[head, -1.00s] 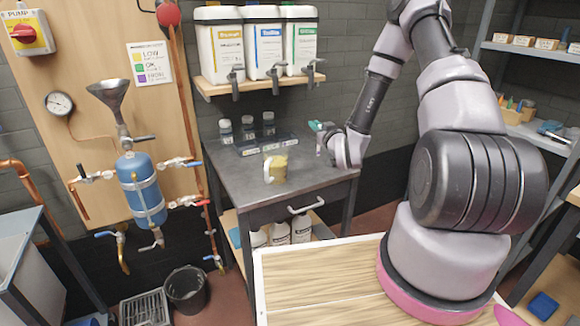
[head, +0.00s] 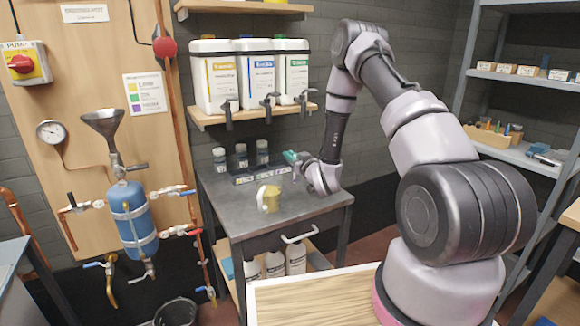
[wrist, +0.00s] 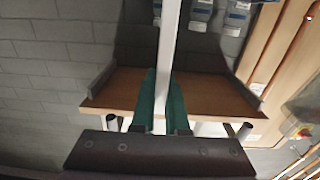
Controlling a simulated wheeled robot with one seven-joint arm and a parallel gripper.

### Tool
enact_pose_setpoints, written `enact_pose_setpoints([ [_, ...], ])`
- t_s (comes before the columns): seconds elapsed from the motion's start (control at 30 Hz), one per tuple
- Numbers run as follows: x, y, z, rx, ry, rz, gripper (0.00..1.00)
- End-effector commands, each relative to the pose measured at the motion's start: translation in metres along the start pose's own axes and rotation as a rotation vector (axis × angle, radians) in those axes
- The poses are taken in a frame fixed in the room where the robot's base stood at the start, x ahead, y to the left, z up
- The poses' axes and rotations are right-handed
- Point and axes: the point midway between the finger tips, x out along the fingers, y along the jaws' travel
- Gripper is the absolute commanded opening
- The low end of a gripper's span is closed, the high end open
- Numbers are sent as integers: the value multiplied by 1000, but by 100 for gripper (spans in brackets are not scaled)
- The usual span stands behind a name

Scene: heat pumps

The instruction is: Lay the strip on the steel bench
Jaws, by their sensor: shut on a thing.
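The steel bench (head: 222,192) stands at the middle of the head view, with a grey metal top. My gripper (head: 291,157) is over the back right part of the bench, with small teal fingers. In the wrist view my gripper (wrist: 161,100) is shut on a narrow white strip (wrist: 170,35). The strip runs from between the teal fingers to the top edge of that view. In the head view the strip is too small to make out clearly. The gap between strip and bench top cannot be judged exactly.
A mug (head: 269,198) with yellowish colouring stands on the bench in front of my gripper. A wooden shelf (head: 205,121) with three labelled canisters hangs above. The bench's front left is clear.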

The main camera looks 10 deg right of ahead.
Motion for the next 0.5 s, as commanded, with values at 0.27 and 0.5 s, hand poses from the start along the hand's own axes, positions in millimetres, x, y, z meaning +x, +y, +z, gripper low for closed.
enact_pose_setpoints([
  [0.27, -1, 0, 34, 0, -2, 0, 0],
  [0.5, -1, 0, 34, 0, -1, 0, 0],
])
